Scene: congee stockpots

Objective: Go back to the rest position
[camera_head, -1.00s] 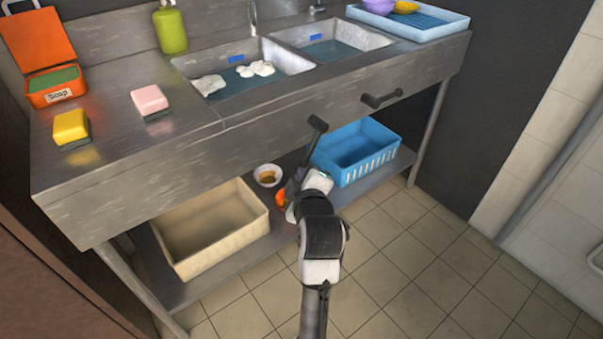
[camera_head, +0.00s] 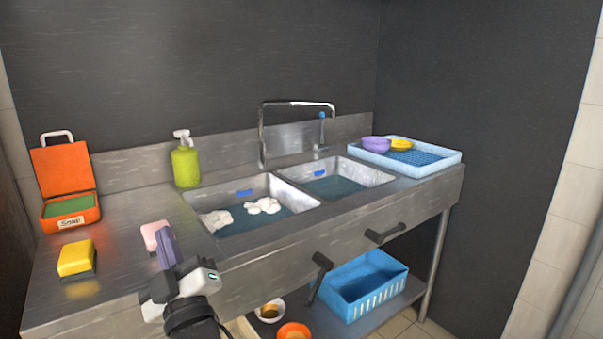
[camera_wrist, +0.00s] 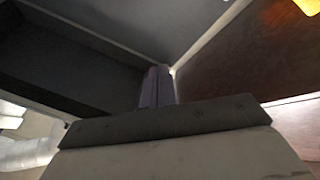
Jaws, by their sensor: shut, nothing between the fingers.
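My gripper (camera_head: 165,242) is raised at the front left of the metal sink counter (camera_head: 120,275). Its purple-grey fingers are shut with nothing between them. In the head view they overlap part of the pink sponge (camera_head: 153,236); whether they touch it I cannot tell. In the wrist view the closed fingers (camera_wrist: 157,87) point toward dark wall surfaces, with no object held. An orange bowl (camera_head: 293,330) sits on the lower shelf, cut off by the picture's bottom edge.
A yellow sponge (camera_head: 76,258), orange soap case (camera_head: 70,210) and green bottle (camera_head: 185,165) stand on the counter's left. A blue tray (camera_head: 445,160) with bowls is at right. A blue basket (camera_head: 362,292) and small white bowl (camera_head: 270,312) are below. Two dark handles stick out in front.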

